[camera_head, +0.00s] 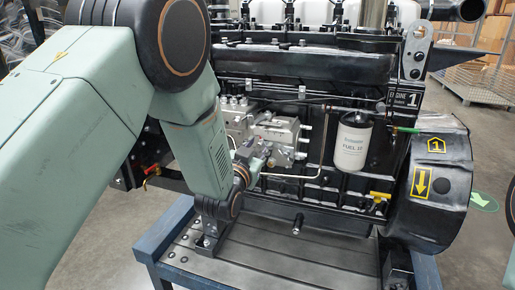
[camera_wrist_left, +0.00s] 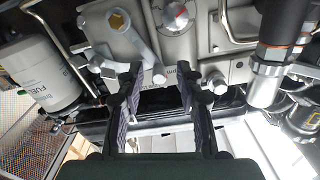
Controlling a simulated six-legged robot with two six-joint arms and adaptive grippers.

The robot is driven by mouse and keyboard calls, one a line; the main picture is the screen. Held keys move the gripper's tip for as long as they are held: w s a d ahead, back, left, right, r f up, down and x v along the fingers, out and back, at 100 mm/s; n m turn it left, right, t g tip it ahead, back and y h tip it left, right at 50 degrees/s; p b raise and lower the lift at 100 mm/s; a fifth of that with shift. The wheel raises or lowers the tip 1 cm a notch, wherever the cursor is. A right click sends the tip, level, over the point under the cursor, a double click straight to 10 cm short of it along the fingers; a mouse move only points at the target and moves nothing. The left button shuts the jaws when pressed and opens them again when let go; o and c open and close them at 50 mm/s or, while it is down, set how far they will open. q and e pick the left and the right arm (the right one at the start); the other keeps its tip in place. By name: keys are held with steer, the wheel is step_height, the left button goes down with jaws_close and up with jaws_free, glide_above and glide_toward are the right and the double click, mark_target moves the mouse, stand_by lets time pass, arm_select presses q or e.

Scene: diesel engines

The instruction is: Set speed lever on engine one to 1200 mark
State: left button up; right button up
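Engine one, a black engine with a "1" plate (camera_head: 403,97), stands in front of me in the head view. Its grey metal injection pump (camera_head: 275,130) is on the near side. In the left wrist view, a round dial with a red mark (camera_wrist_left: 175,14) sits on the pump. What looks like the speed lever, a light grey arm (camera_wrist_left: 138,42), slants down from near a gold bolt (camera_wrist_left: 117,20). My left gripper (camera_wrist_left: 158,98) is open, its fingers apart just below the lever's lower end. Contact cannot be told. The 1200 mark is not legible. My right gripper is not in view.
A white fuel filter (camera_head: 352,145) hangs right of the pump, with thin metal pipes between. A green-handled valve (camera_head: 406,130) and a yellow-handled one (camera_head: 379,196) are further right. The engine stands on a blue-framed stand (camera_head: 290,252). Crates stand in the background.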

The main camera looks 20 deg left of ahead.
arm_select(q)
steer(key=shift+d, duration=0.15)
steer(key=c, duration=0.3)
jaws_close()
